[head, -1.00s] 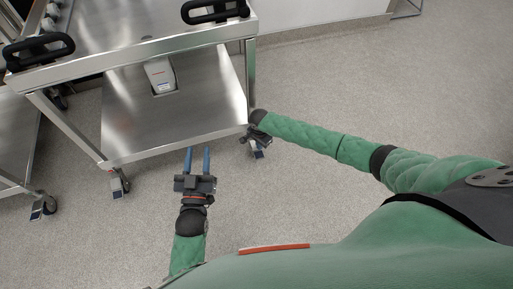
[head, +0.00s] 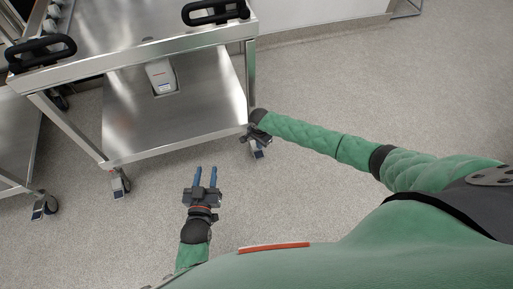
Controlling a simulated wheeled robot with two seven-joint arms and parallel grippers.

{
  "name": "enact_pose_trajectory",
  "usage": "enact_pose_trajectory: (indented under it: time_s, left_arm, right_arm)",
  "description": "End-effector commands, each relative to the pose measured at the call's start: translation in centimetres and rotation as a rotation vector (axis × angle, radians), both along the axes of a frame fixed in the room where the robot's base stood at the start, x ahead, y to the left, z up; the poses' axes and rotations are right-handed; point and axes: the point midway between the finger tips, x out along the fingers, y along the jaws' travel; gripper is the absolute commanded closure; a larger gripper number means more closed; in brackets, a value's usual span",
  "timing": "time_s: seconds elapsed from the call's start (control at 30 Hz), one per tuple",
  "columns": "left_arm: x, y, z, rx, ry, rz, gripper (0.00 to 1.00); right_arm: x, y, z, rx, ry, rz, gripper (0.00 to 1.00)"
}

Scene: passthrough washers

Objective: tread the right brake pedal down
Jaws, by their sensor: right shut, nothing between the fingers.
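The steel cart's right front caster (head: 256,144) stands on the floor under the cart's right front corner. Its brake pedal (head: 259,154) shows as a small light blue-grey tab on the near side. My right gripper (head: 257,135) is at the end of the arm from the right, pointing down right over this caster. It is shut and empty, small and dark, and partly hidden by my wrist. I cannot tell whether it touches the pedal. My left gripper (head: 206,173) is open and empty above the floor, left of and nearer than the caster, with two blue fingers apart.
The steel cart (head: 130,122) has black handles (head: 42,53) and a white device (head: 160,75) on its lower shelf. Its left front caster (head: 118,184) also has a pedal. Another cart (head: 14,145) stands at the left. The floor to the right is clear.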

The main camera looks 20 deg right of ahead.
Motion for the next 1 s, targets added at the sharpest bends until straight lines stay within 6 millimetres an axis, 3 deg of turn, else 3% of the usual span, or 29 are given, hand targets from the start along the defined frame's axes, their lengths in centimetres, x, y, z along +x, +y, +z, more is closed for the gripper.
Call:
enact_pose_trajectory:
  time_s: [1.0]
  left_arm:
    - [-3.4,0.2,-9.3,0.063,0.290,-0.024,0.64]
  right_arm:
    - [0.0,0.0,0.7,0.000,0.000,0.000,1.00]
